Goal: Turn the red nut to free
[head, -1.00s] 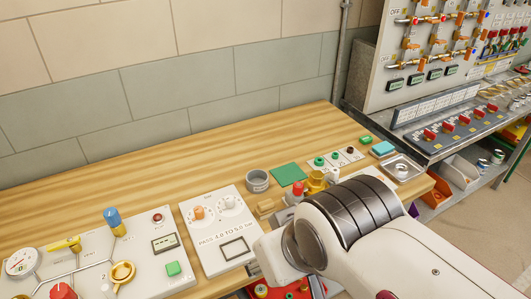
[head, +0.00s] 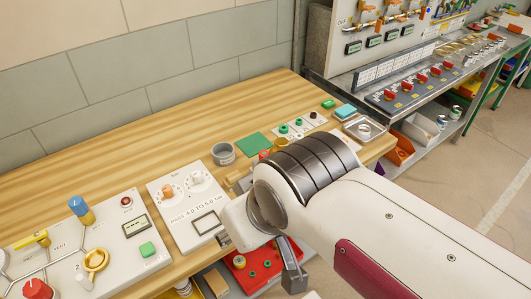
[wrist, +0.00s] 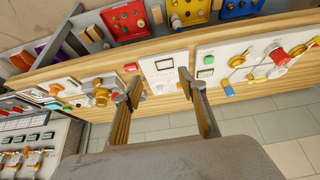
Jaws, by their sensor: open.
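A small red part (head: 264,154), which may be the red nut, shows just above my arm in the head view. My wrist hides most of the brass fitting (head: 281,143) near it. In the wrist view a brass fitting (wrist: 98,93) with a red part (wrist: 112,98) lies left of my left finger; I cannot tell whether this is the nut. My gripper (wrist: 159,77) is open and empty, its fingers spread over the bench front near the white gauge panel (wrist: 164,68). In the head view one finger hangs at the bench's front edge.
A white panel with a blue-capped valve and a red knob (head: 37,289) stands left on the wooden bench (head: 200,119). A grey cup (head: 223,154) and green mat (head: 254,145) lie behind my wrist. A red tray (head: 252,268) is below the front edge. The back of the bench is clear.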

